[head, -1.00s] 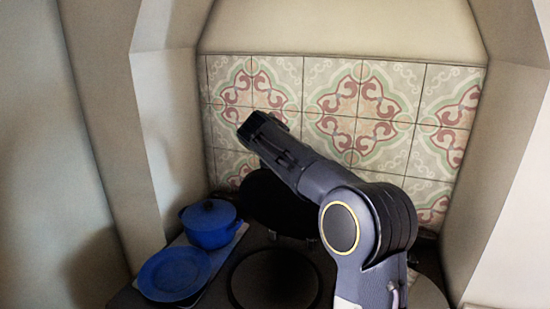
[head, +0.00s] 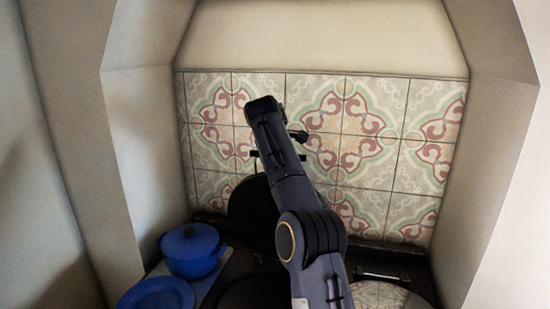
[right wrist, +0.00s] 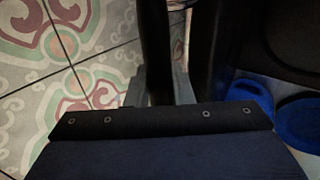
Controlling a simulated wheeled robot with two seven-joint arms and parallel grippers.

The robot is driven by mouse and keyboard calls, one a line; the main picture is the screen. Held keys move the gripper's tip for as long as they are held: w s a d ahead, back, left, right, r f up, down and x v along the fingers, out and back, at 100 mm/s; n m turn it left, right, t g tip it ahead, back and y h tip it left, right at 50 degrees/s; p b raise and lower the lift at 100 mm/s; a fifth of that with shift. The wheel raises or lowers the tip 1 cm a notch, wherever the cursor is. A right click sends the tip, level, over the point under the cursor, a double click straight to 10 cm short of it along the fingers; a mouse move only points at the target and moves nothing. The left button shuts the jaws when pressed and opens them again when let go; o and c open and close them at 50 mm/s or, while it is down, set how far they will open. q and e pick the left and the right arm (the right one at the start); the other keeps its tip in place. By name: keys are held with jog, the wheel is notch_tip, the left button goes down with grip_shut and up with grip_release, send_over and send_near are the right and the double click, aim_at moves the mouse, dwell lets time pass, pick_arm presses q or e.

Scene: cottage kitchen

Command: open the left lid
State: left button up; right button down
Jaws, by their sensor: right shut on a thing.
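The left lid (head: 250,212) is a dark round disc at the back of the stove in the head view. It stands raised and tilted up near the tiled wall, partly hidden behind my right arm. The dark round hotplate (head: 252,292) in front of it is uncovered. In the right wrist view, my right gripper (right wrist: 158,88) has its grey fingers on either side of a dark bar (right wrist: 155,45), which appears to be the lid's handle. It is shut on it. My arm hides most of this grip in the head view. My left gripper is not in view.
A blue pot (head: 192,250) and a blue plate (head: 157,295) stand left of the hotplate. The tiled wall (head: 390,150) closes off the back, with walls on both sides.

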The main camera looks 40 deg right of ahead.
jog(key=c, duration=1.3)
grip_release()
jog(key=shift+a, duration=0.1)
jog(key=v, duration=0.7)
jog(key=shift+s+a+r, duration=0.15)
jog(key=shift+r, duration=0.2)
